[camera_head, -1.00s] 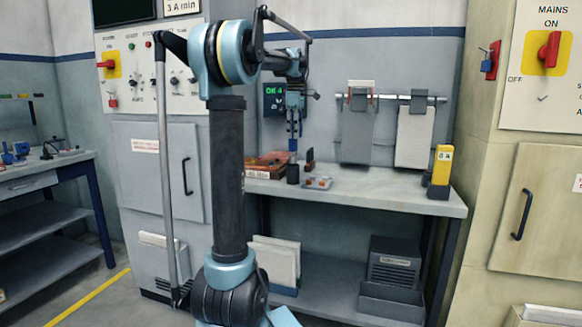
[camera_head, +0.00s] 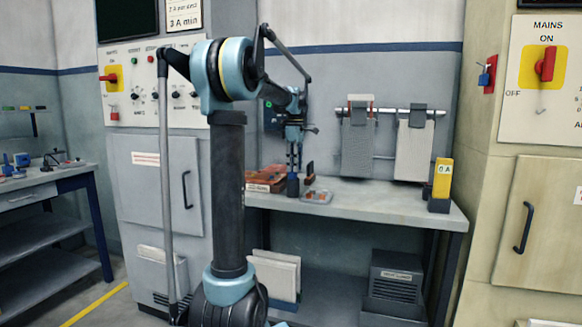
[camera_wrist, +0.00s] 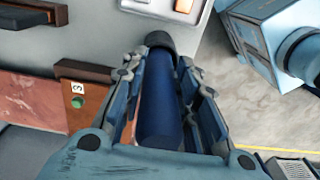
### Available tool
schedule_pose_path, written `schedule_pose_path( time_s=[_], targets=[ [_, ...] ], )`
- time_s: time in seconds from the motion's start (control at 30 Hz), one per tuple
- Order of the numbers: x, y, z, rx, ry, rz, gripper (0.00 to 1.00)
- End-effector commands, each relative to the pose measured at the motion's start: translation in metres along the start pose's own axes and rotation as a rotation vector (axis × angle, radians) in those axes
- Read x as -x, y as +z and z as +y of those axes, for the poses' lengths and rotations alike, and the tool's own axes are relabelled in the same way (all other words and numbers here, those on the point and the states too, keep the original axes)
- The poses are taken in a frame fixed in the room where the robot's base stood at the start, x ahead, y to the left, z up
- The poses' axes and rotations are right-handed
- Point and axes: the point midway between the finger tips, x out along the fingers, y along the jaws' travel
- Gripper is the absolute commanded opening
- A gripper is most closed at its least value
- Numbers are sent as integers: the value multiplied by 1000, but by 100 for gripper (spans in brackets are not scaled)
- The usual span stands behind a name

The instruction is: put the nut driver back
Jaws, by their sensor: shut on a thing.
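The nut driver (camera_wrist: 160,105) shows in the wrist view as a thick dark-blue handle lying between my fingers. My gripper (camera_wrist: 163,75) is shut on it. A dark round piece (camera_wrist: 160,40) sits at the handle's far end; I cannot tell if it is part of the tool or a holder's rim. In the head view my gripper (camera_head: 294,168) points down over the bench, just above a small dark upright holder (camera_head: 293,186). The tool's lower end is hidden, and I cannot tell if it is inside the holder.
The grey bench (camera_head: 400,205) carries a reddish-brown box (camera_head: 268,178) at left and a clear tray (camera_head: 317,196) at right. A wooden block marked 3 (camera_wrist: 80,95) is close to my fingers. A yellow meter (camera_head: 442,180) stands at the right end. Cloths (camera_head: 413,150) hang behind.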

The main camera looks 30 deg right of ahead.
Motion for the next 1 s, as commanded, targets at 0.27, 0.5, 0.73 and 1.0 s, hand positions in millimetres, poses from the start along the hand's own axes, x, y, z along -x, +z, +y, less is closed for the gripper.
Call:
schedule_pose_path(
  time_s=[0.27,0.5,0.73,1.0],
  targets=[
    [-1,0,0,0,0,0,48],
    [-1,0,0,0,0,0,48],
    [19,0,0,0,0,0,48],
    [69,0,0,0,0,0,48]
  ],
)
